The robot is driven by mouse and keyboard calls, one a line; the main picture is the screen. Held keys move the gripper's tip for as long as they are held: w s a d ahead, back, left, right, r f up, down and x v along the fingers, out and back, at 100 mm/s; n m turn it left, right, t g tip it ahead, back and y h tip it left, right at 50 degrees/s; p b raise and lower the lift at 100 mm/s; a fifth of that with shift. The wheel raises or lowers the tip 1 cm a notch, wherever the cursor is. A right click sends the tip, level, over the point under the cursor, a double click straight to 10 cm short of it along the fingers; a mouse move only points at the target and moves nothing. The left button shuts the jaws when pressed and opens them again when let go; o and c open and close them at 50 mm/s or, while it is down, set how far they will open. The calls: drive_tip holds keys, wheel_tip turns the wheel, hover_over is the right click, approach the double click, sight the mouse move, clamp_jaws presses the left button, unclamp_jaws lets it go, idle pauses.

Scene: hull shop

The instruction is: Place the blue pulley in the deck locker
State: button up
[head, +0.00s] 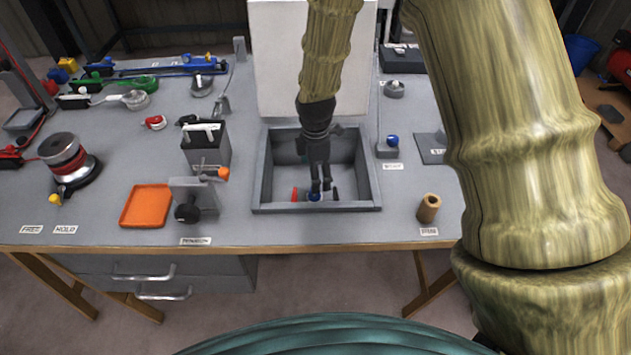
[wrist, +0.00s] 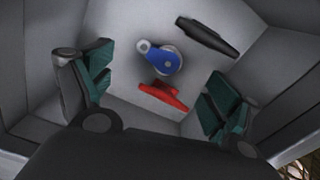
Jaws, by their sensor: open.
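The blue pulley (wrist: 160,60) lies on the floor of the grey open-topped deck locker (head: 263,172), near its front wall. In the head view the pulley (head: 314,197) shows as a small blue spot just below my gripper (head: 321,186). My gripper reaches down into the locker and is open and empty. In the wrist view its two green-padded fingers stand apart, one on each side of the picture, with the pulley between and beyond them. I see no contact between the fingers and the pulley.
A red cleat-like piece (wrist: 164,95) and a black one (wrist: 207,36) lie beside the pulley in the locker. The locker's pale lid (head: 290,70) stands raised behind. An orange tray (head: 146,206) and a brown cylinder (head: 428,208) stand on the bench outside it.

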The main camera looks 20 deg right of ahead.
drive_tip(key=shift+r, duration=2.8)
